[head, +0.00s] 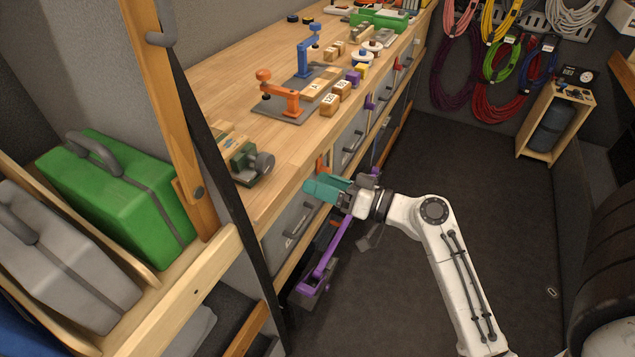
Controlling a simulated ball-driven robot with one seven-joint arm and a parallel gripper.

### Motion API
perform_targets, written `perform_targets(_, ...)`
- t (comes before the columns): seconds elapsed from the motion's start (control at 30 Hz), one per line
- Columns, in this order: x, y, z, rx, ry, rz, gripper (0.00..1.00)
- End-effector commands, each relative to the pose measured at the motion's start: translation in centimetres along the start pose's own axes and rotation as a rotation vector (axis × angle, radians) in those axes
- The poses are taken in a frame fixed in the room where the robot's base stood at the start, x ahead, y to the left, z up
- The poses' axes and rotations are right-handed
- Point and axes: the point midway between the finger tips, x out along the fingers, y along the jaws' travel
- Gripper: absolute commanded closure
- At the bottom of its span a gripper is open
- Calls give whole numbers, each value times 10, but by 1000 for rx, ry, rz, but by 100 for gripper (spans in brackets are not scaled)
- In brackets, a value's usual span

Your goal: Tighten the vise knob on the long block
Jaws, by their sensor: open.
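A small green vise (238,158) sits near the front edge of the wooden workbench, at the left in the head view. Its dark grey round knob (264,164) faces right, toward the bench edge. A pale wooden block (222,133) shows at the vise's far side; I cannot tell whether the jaws touch it. My gripper (322,189), with teal fingers, is in front of the bench, to the right of and below the knob in the picture. It is apart from the knob, open, and seems empty. The gap between its fingers is hard to see.
Orange (280,95) and blue (308,55) clamps stand on a grey plate beyond the vise, with wooden blocks nearby. Drawers with handles line the bench front. A wooden post (168,95) and green case (118,190) stand left. The floor (440,150) is open to the right.

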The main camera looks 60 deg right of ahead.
Motion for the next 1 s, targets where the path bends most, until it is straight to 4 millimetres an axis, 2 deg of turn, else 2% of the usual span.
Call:
perform_targets(0.27,3,0,1,-34,2,0,22)
perform_targets(0.7,30,-3,-5,-544,-27,-2,22)
perform_targets(0.87,34,-3,-8,-624,-38,-5,22)
perform_targets(1.0,46,-4,-8,-630,-39,-7,22)
